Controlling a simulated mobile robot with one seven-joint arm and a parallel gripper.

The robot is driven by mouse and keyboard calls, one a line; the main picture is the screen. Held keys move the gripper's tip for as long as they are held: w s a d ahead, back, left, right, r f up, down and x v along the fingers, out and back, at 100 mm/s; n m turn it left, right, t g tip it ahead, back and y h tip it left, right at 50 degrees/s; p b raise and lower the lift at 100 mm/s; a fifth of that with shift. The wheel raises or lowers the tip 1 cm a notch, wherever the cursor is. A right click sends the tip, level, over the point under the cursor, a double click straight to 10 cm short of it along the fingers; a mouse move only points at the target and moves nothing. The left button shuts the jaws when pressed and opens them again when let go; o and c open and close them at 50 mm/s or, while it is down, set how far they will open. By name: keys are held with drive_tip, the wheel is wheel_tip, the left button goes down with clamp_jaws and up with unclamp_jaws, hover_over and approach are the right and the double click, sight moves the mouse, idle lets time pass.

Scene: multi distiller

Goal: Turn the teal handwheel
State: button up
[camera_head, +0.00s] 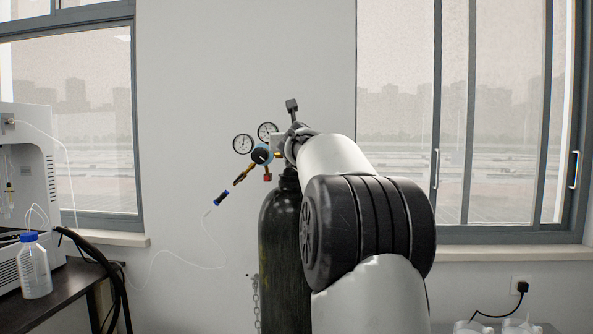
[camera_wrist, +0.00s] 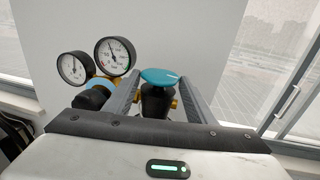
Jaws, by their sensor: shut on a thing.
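The teal handwheel (camera_wrist: 160,76) is a flat disc with a white mark, on top of a dark valve stem, in the middle of the wrist view. My gripper (camera_wrist: 161,84) has one finger on each side of it and is shut on it. In the head view, my arm and wrist hide the handwheel at the top of the dark gas cylinder (camera_head: 278,240).
A bench with a bottle (camera_head: 34,268) stands at the left. Windows and a wall lie behind.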

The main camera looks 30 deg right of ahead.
drive_tip(key=shift+w+a+f+m+g+h, duration=0.1)
drive_tip(key=shift+w+a+m+g+h, duration=0.1)
drive_tip(key=shift+a+m+g+h, duration=0.25)
drive_tip(key=shift+w+f+m+g+h, duration=0.15)
drive_tip(key=shift+m+h, duration=0.2)
drive_tip(key=shift+h, duration=0.3)
drive_tip(key=m+g+h, duration=0.1)
drive_tip(key=m+g+h+p, duration=0.1)
drive_tip(key=shift+w+r+g+h, duration=0.1)
drive_tip(key=shift+r+g+h, duration=0.2)
drive_tip(key=shift+r+h, duration=0.1)
drive_tip(key=shift+w+a+m+g+h+p, duration=0.1)
drive_tip(key=shift+m+g+h+p, duration=0.8)
drive_tip(key=shift+p, duration=0.35)
drive_tip(key=shift+s+m+g+p, duration=0.2)
drive_tip(key=shift+m+g+p, duration=0.2)
drive_tip(key=shift+g+p, duration=0.1)
drive_tip(key=o, duration=0.9)
drive_tip(key=shift+s, duration=0.1)
drive_tip(key=shift+c, duration=0.2)
drive_tip(key=shift+d, duration=0.2)
